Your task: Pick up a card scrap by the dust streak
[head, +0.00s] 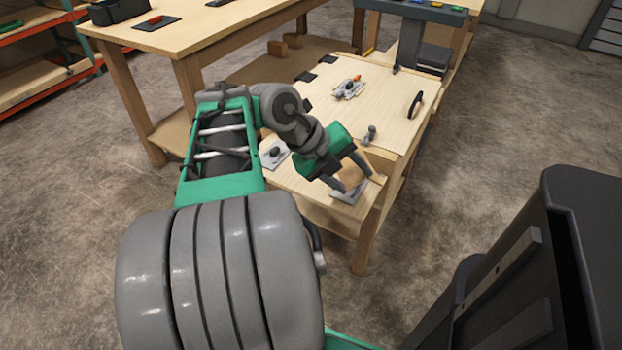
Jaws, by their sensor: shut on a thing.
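My gripper (356,182) is low over the near right corner of the low wooden bench (387,128). Its two dark fingers are shut on a tan-brown piece, the card scrap (352,177). The fingers partly hide the scrap, and I cannot tell whether it is clear of the bench top. A pale grey patch (348,196) lies just below the gripper near the bench's front edge. I cannot tell whether this is the dust streak or a metal plate.
Grey fixtures stand on the bench at left (273,153), back (348,88) and right (369,135). A black handle (415,104) is near the right edge. A console with coloured buttons (410,9) stands behind. A taller table (190,40) is at the back left. Open floor lies right.

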